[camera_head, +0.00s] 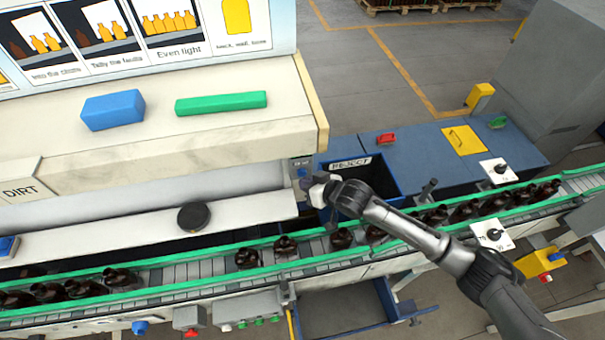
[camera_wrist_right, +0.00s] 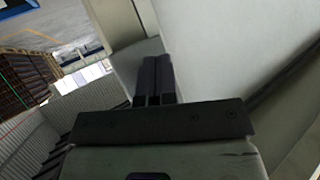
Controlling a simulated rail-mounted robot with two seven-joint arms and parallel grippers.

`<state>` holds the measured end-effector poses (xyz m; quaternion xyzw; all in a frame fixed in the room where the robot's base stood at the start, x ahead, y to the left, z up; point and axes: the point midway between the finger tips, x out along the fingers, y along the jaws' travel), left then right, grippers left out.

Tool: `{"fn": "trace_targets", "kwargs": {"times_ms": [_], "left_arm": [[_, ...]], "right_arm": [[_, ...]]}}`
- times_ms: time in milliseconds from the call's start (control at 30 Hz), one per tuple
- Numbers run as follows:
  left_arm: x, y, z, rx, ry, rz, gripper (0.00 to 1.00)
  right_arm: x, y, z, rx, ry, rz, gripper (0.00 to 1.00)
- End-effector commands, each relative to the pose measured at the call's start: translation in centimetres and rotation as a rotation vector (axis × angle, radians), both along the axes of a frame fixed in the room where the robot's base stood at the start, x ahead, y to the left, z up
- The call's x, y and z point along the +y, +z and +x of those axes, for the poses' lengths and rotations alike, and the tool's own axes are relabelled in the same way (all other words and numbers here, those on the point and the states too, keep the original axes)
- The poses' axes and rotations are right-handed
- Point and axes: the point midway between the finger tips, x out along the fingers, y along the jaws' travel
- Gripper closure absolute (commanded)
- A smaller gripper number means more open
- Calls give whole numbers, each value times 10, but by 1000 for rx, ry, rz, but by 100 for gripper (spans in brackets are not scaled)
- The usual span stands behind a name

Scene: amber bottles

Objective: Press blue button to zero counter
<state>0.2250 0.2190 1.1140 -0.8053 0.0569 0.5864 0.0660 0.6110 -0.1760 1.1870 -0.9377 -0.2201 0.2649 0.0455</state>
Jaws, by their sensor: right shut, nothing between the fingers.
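A small grey box (camera_head: 301,163) is fixed at the right end of the white ledge, beside the reject bin. A small blue spot that looks like a button (camera_head: 302,173) shows on its face. My right gripper (camera_head: 309,186) is just below and right of it, very close; I cannot tell whether it touches. In the right wrist view the two dark fingers (camera_wrist_right: 154,80) are together with nothing between them, in front of a pale surface. The button does not show there. No counter reading is legible. My left gripper is not in view.
The open blue reject bin (camera_head: 385,176) lies behind my right arm. The conveyor's green rail (camera_head: 200,252) runs below, with several amber bottles (camera_head: 246,259). A black round puck (camera_head: 193,217) sits on the ledge. A blue knob (camera_head: 140,327) is on the conveyor front.

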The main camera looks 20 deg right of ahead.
Motion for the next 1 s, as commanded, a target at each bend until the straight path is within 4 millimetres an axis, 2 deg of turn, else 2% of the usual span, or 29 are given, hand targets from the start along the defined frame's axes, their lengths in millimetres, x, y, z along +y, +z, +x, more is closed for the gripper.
{"fn": "trace_targets", "kwargs": {"times_ms": [1000], "left_arm": [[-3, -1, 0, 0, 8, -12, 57]], "right_arm": [[-1, 0, 9, -1, 0, 0, 100]]}}
